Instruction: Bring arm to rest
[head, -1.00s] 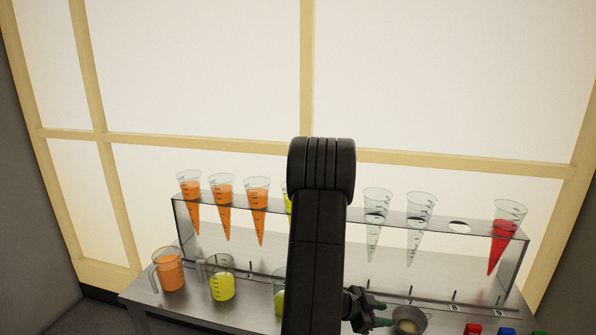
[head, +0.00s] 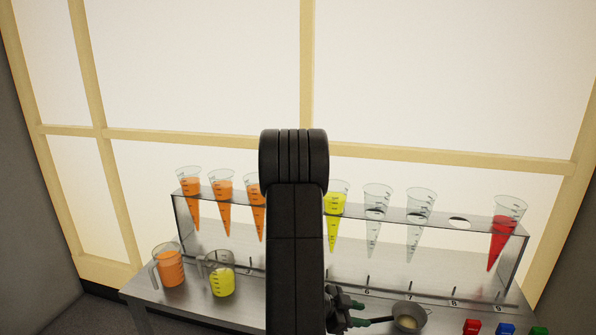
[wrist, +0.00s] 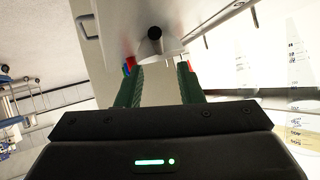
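My black arm rises through the middle of the head view, bent over at its top. My gripper (head: 352,312) is low in the centre, just left of the strainer (head: 410,317), whose dark handle (head: 378,321) points towards it. In the wrist view the two green fingers of my gripper (wrist: 160,70) stand apart with nothing between them. A dark round end (wrist: 154,33), seemingly the strainer handle seen end-on, lies ahead of the fingertips.
A metal rack (head: 290,245) holds cones with orange, yellow and red juice and some empty ones; one hole is empty. Orange (head: 171,268) and yellow (head: 221,281) jugs stand at left. Red (head: 471,327), blue (head: 505,329) and green (head: 538,331) blocks are at lower right.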

